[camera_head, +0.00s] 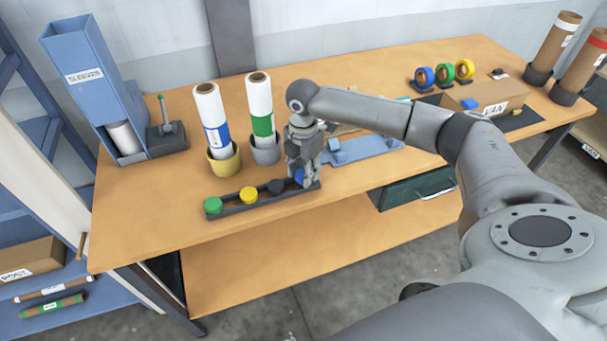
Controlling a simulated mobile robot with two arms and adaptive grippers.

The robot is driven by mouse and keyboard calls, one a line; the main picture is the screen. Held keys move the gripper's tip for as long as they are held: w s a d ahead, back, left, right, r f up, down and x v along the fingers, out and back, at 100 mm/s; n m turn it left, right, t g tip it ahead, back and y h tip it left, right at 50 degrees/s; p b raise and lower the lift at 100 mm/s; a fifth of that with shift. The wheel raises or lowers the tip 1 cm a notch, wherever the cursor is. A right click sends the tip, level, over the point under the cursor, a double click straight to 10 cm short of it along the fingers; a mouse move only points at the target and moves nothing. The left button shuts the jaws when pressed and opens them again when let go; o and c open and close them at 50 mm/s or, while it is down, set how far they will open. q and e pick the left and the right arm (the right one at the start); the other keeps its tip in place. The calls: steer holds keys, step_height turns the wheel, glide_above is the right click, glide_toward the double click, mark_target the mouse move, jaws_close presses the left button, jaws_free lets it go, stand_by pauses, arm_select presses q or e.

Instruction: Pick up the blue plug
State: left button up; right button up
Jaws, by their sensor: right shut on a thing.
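The blue plug (299,175) is at the right end of the dark plug rack (232,207) near the front of the table. My right gripper (302,181) points down over it and is shut on it. The fingers hide most of the plug, and I cannot tell whether it is still seated in the rack. My left gripper is not in view.
Paper rolls stand in a yellow cup (223,161) and a grey cup (265,152) behind the rack. A blue sleeves dispenser (84,75) stands at the left. A blue tray (362,149) lies right of the gripper. A cardboard box (490,96) is farther right. The table's front left is clear.

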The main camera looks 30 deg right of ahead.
steer(key=s+a+r+b, duration=0.3)
steer(key=s+a+r, duration=0.6)
steer(key=s+r, duration=0.1)
steer(key=shift+a+r, duration=0.4)
steer(key=shift+r, duration=0.5)
